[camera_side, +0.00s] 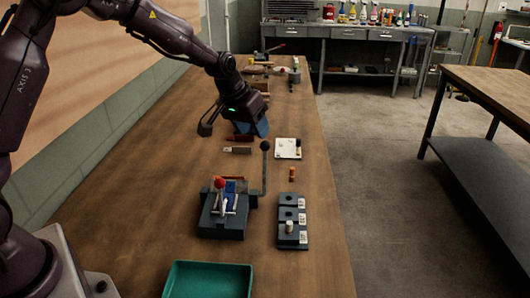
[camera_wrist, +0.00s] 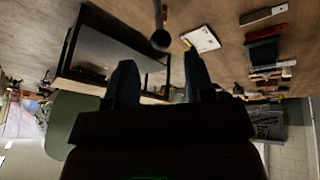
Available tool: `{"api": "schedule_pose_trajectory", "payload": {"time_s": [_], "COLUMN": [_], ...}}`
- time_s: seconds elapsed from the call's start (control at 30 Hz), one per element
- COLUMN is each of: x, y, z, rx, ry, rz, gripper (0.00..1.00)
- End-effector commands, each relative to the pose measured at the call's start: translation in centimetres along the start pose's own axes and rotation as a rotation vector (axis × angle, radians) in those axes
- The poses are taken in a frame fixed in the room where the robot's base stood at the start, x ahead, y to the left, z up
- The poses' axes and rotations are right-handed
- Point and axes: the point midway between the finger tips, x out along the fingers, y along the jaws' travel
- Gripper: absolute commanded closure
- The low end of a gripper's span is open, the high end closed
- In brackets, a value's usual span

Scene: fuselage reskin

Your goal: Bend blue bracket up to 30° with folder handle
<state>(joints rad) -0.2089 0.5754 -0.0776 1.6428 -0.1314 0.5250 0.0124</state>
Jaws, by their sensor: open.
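The dark folder (camera_side: 222,215) stands on the bench in the side view, with a red-knobbed clamp lever (camera_side: 220,183) on top. The blue bracket (camera_side: 231,187) sits in it, partly hidden behind the clamp. Its angle cannot be told. The folder handle (camera_side: 264,172) stands upright at the folder's right side, ending in a black ball knob. My gripper (camera_side: 262,128) is open and empty just above the knob. In the wrist view, the knob (camera_wrist: 161,40) appears between the lines of my two spread fingers (camera_wrist: 160,75), beyond their tips. I see no contact.
A labelled dark block (camera_side: 291,238) with a light peg stands right of the folder. An orange cylinder (camera_side: 292,173) and a white plate (camera_side: 288,148) lie behind it. A green tray (camera_side: 207,280) is at the front. More tools lie farther back; the bench's right edge is near.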

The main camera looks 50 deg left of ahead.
Motion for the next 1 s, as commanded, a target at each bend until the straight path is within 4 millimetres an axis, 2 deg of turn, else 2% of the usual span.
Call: {"api": "schedule_pose_trajectory", "payload": {"time_s": [0.03,0.2,0.4,0.6,0.87,1.0], "x": [1.3,4.9,7.9,9.1,9.2,9.1], "y": [0.0,0.0,0.0,0.0,0.0,0.0], "z": [0.1,0.1,0.1,0.1,0.1,0.1], "rx": [0.0,0.0,0.001,0.001,0.001,0.001], "ry": [-0.005,-0.005,-0.003,-0.001,-0.001,-0.001], "rz": [0.0,0.0,0.0,-0.001,-0.001,-0.001], "gripper": [0.51,0.51,0.51,0.51,0.51,0.81]}}
